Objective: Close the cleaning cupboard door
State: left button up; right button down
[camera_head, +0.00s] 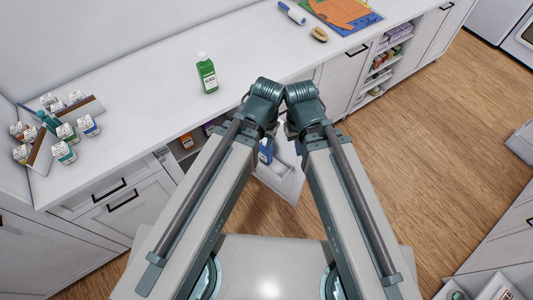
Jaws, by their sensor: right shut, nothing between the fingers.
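The cleaning cupboard is the open white compartment (181,149) under the counter. Small bottles and boxes show inside it, and a blue container (266,151) shows between my arms. A white door panel (289,187) stands out from the cabinet front over the floor, seen between my two arms; it looks open. My arms reach forward and meet at the counter's front edge. My right gripper (290,141) is shut and empty, mostly hidden behind my arm near the upper part of the door. I cannot tell whether it touches the door. My left gripper is hidden.
The white counter (150,110) holds a green bottle (207,74), several small labelled jars (66,133) at the left, a brush (319,34) and a lint roller (291,12). Open shelves (381,75) stand right of my arms. The wooden floor (430,150) is clear at the right.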

aim_at(271, 165)
jog(key=i+l+u, duration=0.25)
jog(key=l+u, duration=0.2)
jog(key=l, duration=0.2)
jog(key=i+l+u, duration=0.1)
jog(key=l+u, duration=0.35)
jog(key=l, duration=0.25)
jog(key=l+u, duration=0.5)
jog(key=l, duration=0.25)
jog(key=l+u, duration=0.45)
jog(key=l, duration=0.3)
jog(key=k+l+u, duration=0.1)
jog(key=l+u, duration=0.35)
jog(key=l, duration=0.25)
